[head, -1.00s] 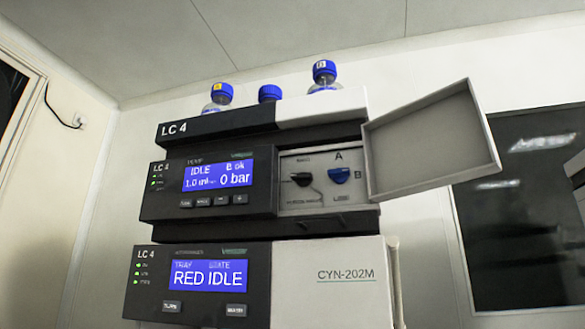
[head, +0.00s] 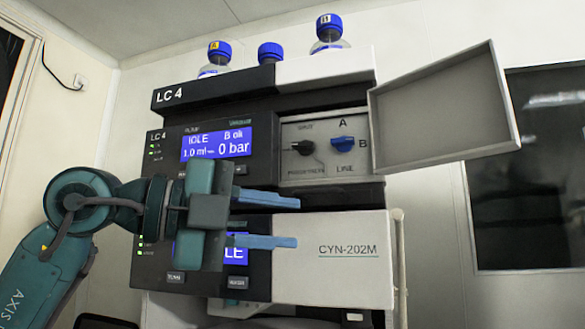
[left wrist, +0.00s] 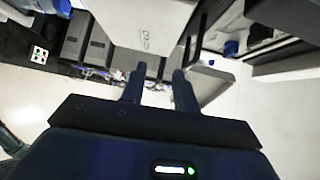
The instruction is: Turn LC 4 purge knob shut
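The LC 4 stack (head: 168,96) stands ahead in the head view. In its pump module's open bay (head: 325,166) are two knobs. The black knob (head: 303,148) sits on the left, its label small and hard to read, apparently the purge knob. The blue knob (head: 343,142) sits on the right among the marks A, B and LINE. My left gripper (head: 298,222) is open and empty, its blue fingers apart, below the bay in front of the lower module. In the left wrist view its two fingers (left wrist: 157,90) are apart with nothing between them. My right gripper is not in view.
The bay's door (head: 445,105) is swung open to the right. Blue-capped bottles (head: 328,30) stand on top of the stack. The lower module's white front (head: 335,285) reads CYN-202M. A dark window (head: 530,165) is on the right wall.

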